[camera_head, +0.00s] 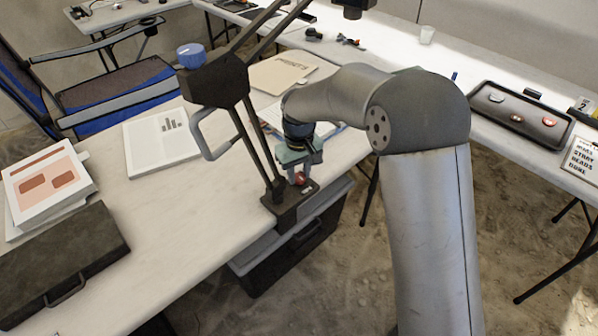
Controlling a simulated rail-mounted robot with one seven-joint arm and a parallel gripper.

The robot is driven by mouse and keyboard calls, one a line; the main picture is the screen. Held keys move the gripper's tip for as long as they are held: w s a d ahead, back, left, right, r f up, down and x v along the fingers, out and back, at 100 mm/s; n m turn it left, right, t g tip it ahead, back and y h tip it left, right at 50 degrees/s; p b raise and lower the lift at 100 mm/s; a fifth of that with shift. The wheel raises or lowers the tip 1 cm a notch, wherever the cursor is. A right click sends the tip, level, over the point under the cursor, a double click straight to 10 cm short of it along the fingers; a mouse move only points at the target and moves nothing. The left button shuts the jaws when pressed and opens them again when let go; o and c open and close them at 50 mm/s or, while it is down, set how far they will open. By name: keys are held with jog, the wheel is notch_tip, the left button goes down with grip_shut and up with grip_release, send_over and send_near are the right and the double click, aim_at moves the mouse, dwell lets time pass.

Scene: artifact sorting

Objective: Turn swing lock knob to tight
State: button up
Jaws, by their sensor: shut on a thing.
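A black boom stand (237,118) rises from a dark base (291,206) at the right edge of the white table. A red knob (300,178) sits low on the stand, just above the base. My gripper (299,172) points down over the base and is shut on the red knob. The fingers cover part of the knob, and its turned angle cannot be told. A blue knob (190,55) sits on top of the dark block higher up the stand, clear of my gripper.
The stand's slanted bars and a grey loop handle (211,135) are close left of my gripper. Papers (160,140), a folder (284,72) and a dark case (62,265) lie on the table (185,220). A dark bin (292,250) is below the edge. A black tray (520,116) lies on the far table.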

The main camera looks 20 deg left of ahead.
aim_at(299, 177)
dwell(0.3)
jog(key=o, duration=1)
notch_tip(299, 177, up, 12)
jog(key=shift+r, duration=0.1)
